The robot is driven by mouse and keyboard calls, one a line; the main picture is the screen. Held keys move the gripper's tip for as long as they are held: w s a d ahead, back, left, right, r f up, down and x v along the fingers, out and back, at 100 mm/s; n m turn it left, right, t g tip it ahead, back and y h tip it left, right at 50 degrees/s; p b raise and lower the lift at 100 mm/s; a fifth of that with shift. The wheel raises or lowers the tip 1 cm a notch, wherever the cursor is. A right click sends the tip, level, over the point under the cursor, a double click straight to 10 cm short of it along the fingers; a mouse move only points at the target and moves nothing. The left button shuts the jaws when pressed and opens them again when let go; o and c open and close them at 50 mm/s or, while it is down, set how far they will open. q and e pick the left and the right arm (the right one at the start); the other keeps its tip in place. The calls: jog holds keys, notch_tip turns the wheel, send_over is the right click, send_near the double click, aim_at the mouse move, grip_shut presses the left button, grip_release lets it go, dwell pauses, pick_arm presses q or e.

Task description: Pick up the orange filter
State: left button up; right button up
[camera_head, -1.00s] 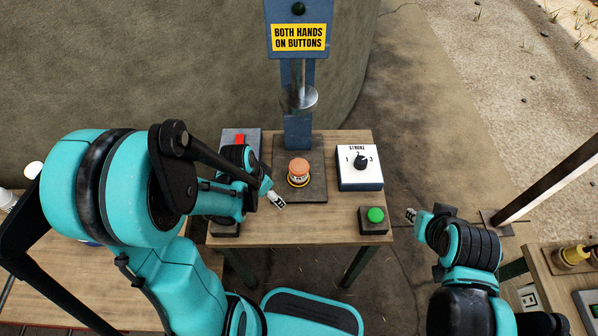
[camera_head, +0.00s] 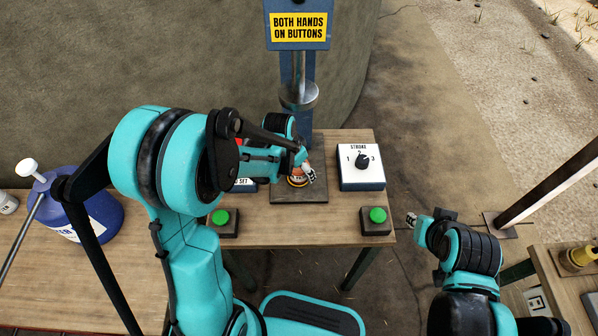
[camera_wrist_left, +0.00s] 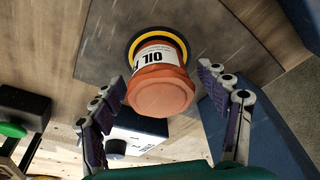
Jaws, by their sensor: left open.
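The orange filter (camera_wrist_left: 160,87) stands on the dark press plate (camera_wrist_left: 205,25), with a white label band and a yellow ring at its base. In the head view the filter (camera_head: 297,181) is mostly hidden behind my left gripper (camera_head: 307,172). In the left wrist view my left gripper (camera_wrist_left: 160,105) is open, with one finger on each side of the filter's orange end. I see no clear contact between fingers and filter. My right gripper (camera_head: 411,218) is right of the table, away from the filter; its finger opening is too small to judge.
The press ram (camera_head: 299,95) hangs above the plate on a blue column. A white dial box (camera_head: 361,166) stands to the right. Green buttons (camera_head: 220,217) (camera_head: 377,215) sit at the table's front corners. A blue jug (camera_head: 85,215) is on the left bench.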

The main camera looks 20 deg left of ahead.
pick_arm(q)
jog(key=c, duration=1.6)
